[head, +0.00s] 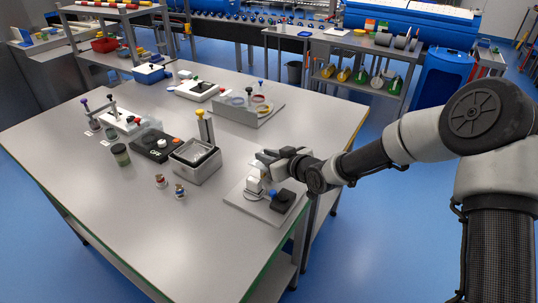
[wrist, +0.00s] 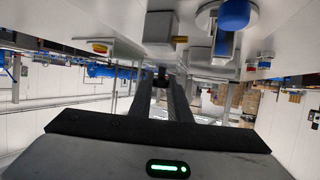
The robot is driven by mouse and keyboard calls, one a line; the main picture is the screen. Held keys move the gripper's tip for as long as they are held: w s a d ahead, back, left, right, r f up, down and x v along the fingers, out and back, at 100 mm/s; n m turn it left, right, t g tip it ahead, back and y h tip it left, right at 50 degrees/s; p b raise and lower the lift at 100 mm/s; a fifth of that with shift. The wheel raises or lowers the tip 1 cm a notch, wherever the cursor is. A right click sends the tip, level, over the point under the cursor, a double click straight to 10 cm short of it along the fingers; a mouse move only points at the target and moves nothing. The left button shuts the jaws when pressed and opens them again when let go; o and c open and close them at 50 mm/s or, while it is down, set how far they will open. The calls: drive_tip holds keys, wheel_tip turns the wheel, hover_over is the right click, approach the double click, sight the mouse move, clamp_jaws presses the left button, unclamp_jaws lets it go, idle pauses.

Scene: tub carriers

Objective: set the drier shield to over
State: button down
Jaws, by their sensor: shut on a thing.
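The drier, as I take it, is the small unit on a grey base plate (head: 238,203) at the table's near right edge. It has a pale body (head: 254,184), a blue knob (head: 273,194) and a black block (head: 284,200). My gripper (head: 263,160) is at the top of this unit and hides part of it. In the wrist view my gripper (wrist: 163,82) has its fingers close together around a small dark piece (wrist: 162,71), which seems to be the shield's handle. The blue knob (wrist: 234,14) and a pale block (wrist: 160,26) also show there. The shield's position is not clear.
A grey open box (head: 196,163) with a yellow-topped post stands left of the unit. The front of the table is clear.

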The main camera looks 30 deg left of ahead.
drive_tip(key=s+b, duration=0.1)
drive_tip(key=s, duration=0.1)
drive_tip(key=s+b, duration=0.1)
drive_tip(key=s, duration=0.2)
drive_tip(key=s+b, duration=0.1)
drive_tip(key=s, duration=0.2)
drive_tip(key=shift+s+a, duration=0.25)
drive_tip(key=shift+a, duration=0.15)
drive_tip(key=c, duration=1.6)
unclamp_jaws()
drive_tip(key=shift+s, duration=0.15)
drive_tip(key=shift+c, duration=0.2)
drive_tip(key=shift+d, duration=0.1)
drive_tip(key=shift+d+r, duration=0.2)
drive_tip(key=shift+d, duration=0.1)
drive_tip(key=p+v, duration=0.2)
drive_tip(key=v, duration=1.4)
drive_tip(key=shift+s+d, duration=0.2)
drive_tip(key=shift+s, duration=0.15)
